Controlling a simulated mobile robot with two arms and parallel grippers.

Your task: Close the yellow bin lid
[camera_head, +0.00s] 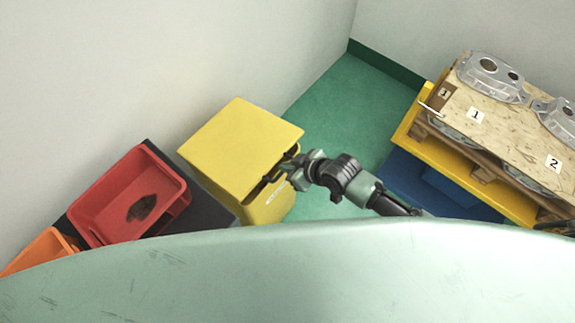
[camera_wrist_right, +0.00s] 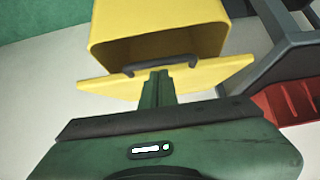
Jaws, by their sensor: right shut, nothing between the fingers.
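The yellow bin (camera_head: 265,207) stands against the wall in the head view. Its yellow lid (camera_head: 240,140) is partly open, with a dark gap under its front edge. The wrist view shows the bin body (camera_wrist_right: 160,22), the dark opening and the lid (camera_wrist_right: 110,84) with a dark handle (camera_wrist_right: 165,65). My right gripper (camera_head: 282,168) is at the lid's front right edge. In the wrist view its fingers (camera_wrist_right: 158,76) are together and empty, with their tips close to the handle; I cannot tell whether they touch it. My left gripper is out of view.
A red bin (camera_head: 110,195) with dark contents stands left of the yellow bin, and an orange bin (camera_head: 40,250) beyond it. A pallet (camera_head: 505,125) with metal castings stands at the right. Green floor (camera_head: 345,115) is clear between.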

